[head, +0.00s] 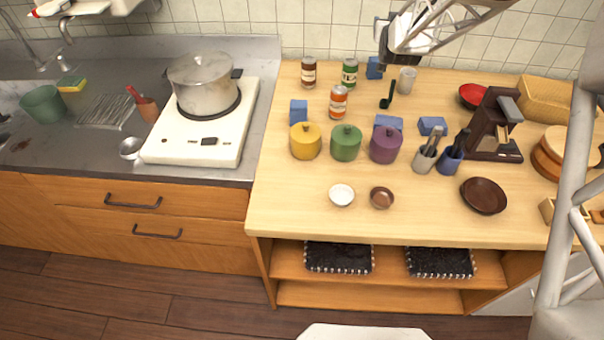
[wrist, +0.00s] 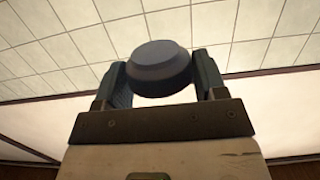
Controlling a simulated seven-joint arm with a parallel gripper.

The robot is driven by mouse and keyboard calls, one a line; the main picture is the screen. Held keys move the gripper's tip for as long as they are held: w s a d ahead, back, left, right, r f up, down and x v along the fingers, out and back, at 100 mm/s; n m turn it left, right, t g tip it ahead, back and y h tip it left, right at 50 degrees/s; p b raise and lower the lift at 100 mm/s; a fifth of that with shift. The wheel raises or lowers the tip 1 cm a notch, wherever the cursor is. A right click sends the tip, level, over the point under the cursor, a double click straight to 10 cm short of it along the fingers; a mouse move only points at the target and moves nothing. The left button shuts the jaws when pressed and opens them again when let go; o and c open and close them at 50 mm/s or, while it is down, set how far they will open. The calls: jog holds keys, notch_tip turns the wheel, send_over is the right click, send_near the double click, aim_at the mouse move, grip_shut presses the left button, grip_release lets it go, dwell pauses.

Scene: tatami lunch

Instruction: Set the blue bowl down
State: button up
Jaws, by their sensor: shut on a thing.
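The blue bowl (wrist: 160,68) shows in the wrist view as a dark blue-grey round shape, seen from its side and underside. My gripper (wrist: 158,82) is shut on it, one finger on each side. In the head view my gripper (head: 384,44) is at the top, over the back of the wooden counter (head: 285,190) near the tiled wall. The bowl is not clearly seen there. A blue shape (head: 375,68) shows just below the gripper, but I cannot tell whether it is a block on the counter or part of the bowl.
Cans (head: 338,102), a cup (head: 407,80) and blue blocks (head: 432,126) crowd the back of the counter. Lidded pots (head: 346,143), utensil holders (head: 425,160) and a coffee machine (head: 497,125) stand further forward. Small bowls (head: 342,195) and a brown dish (head: 484,196) sit near the front. The front left corner is clear.

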notch_tip(320, 180, up, 3)
jog(key=shift+r, duration=0.2)
jog(key=s+a+r, duration=0.4)
jog(key=s+a, duration=0.4)
jog(key=s, duration=0.1)
jog(key=s+a+r, duration=0.4)
jog(key=s+a, duration=0.4)
jog(key=a, duration=0.1)
jog(key=s+a+r, duration=0.1)
jog(key=s+a, duration=0.1)
jog(key=s, duration=0.7)
jog(key=s+a+r, duration=0.1)
jog(key=s+a, duration=0.2)
jog(key=s, duration=0.7)
jog(key=s+d+f, duration=0.3)
jog(key=s+f, duration=0.1)
jog(key=s, duration=0.4)
jog(key=s+d+f, duration=0.2)
jog(key=s+f, duration=0.1)
jog(key=s, duration=0.5)
jog(key=s+d+f, duration=0.3)
jog(key=s+f, duration=0.1)
jog(key=s, duration=0.4)
notch_tip(320, 180, down, 25)
jog(key=shift+f, duration=0.15)
jog(key=shift+s+d, duration=0.1)
